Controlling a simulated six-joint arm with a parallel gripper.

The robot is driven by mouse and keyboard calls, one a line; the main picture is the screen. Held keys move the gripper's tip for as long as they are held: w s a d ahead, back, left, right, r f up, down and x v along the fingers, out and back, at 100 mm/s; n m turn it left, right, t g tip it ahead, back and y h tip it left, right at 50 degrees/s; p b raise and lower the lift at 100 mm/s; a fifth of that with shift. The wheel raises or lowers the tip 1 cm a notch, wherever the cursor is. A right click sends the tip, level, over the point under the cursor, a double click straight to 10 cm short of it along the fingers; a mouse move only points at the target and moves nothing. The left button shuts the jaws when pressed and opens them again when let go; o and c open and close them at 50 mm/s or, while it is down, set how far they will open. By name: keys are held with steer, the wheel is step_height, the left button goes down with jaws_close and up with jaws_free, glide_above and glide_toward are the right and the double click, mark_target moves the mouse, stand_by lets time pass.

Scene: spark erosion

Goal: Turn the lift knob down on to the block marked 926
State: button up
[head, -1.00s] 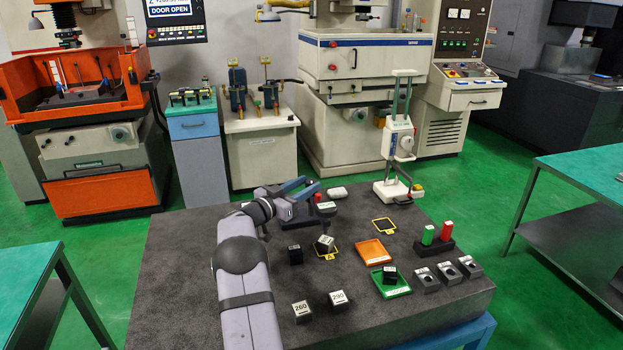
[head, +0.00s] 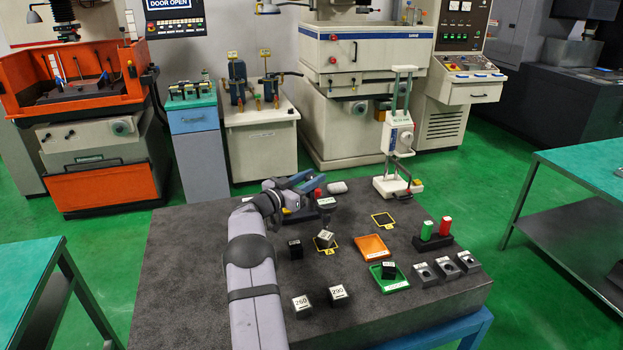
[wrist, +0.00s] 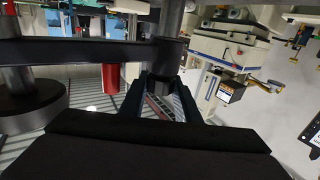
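A small dark stand with a red part (head: 318,193) and a pale-topped round head (head: 327,203) is at the back middle of the granite table. A dark block (head: 326,238) sits turned in a yellow frame in front of it; its marking is too small to read. My gripper (head: 312,181) is at the stand, its fingers spread. In the wrist view, the fingers (wrist: 160,98) lie on either side of a dark upright cylinder (wrist: 161,88); contact cannot be told. A red cylinder (wrist: 110,78) stands to the left. I cannot pick out the number 926.
Blocks 260 (head: 302,305) and 290 (head: 338,296) stand at the front, and another dark block (head: 295,249) further back.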

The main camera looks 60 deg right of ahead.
mark_target(307, 179)
steer(key=g+b, duration=0.1)
steer(key=b, duration=0.2)
steer(key=shift+f+m, duration=0.1)
steer(key=shift+m, duration=0.2)
steer(key=g+b, duration=0.1)
steer(key=b, duration=0.2)
steer(key=shift+m, duration=0.4)
steer(key=shift+r+y+b, duration=0.25)
steer(key=shift+y+b, duration=0.15)
steer(key=shift+b, duration=0.2)
steer(key=o, duration=0.8)
steer(key=shift+c, duration=0.2)
steer(key=shift+f, duration=0.1)
steer(key=shift+b+v, duration=0.6)
steer(key=shift+v, duration=0.15)
steer(key=shift+b+v, duration=1.55)
steer(key=shift+v, duration=1.45)
